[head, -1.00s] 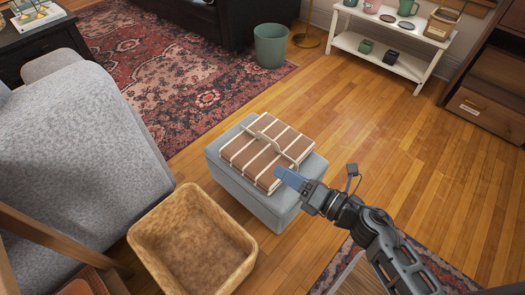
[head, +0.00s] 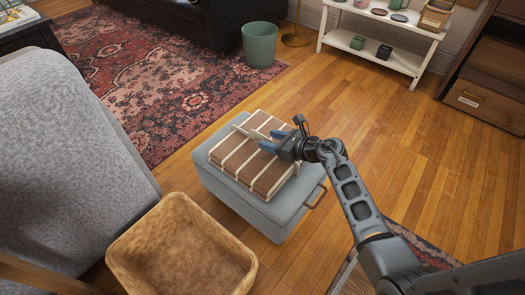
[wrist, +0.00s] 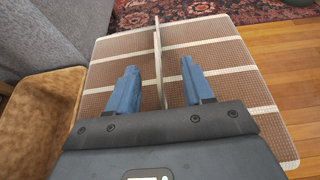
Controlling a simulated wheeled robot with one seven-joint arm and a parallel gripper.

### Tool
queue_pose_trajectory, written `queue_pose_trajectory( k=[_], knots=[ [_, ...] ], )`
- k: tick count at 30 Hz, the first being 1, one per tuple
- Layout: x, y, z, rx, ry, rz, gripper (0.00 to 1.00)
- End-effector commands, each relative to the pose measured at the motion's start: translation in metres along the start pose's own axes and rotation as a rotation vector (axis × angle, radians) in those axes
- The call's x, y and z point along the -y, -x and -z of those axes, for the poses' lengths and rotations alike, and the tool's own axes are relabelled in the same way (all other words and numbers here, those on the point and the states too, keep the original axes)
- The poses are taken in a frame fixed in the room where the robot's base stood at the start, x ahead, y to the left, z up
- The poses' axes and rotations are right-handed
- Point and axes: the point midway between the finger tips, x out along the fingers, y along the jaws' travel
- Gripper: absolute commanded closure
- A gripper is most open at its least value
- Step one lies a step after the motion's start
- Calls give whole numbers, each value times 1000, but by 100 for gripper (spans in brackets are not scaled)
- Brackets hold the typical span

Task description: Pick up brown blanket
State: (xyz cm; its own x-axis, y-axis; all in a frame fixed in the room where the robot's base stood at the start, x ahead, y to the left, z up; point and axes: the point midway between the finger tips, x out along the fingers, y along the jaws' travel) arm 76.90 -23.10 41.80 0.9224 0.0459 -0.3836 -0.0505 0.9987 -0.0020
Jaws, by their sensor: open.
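The brown blanket (head: 238,165) is folded into a flat block with pale stripes and lies on top of a blue-grey ottoman (head: 216,183). A thin raised fold or strip stands up along its top. My gripper (head: 272,140) is over the blanket's right side, its blue fingers open. In the wrist view, the blanket (wrist: 225,55) fills the middle, and the raised strip (wrist: 157,50) runs between the two fingers of my gripper (wrist: 160,80), with a visible gap on each side. I cannot tell how high the fingertips are above the blanket's top.
A tan basket (head: 132,262) stands in front and left of the ottoman. A grey sofa (head: 65,150) is at left. A handle (head: 316,197) sticks out from the ottoman's right side. A green bin (head: 260,45) and white shelf (head: 375,50) stand behind.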

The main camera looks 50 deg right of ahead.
Motion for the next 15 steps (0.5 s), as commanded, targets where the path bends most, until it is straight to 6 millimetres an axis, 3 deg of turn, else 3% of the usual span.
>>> queue_pose_trajectory(
  k=[7, 15],
  knots=[
    [0, -36, -1, 1, -1, 0, 49],
    [-1, -39, -2, 0, -2, 0, 50]
  ],
)
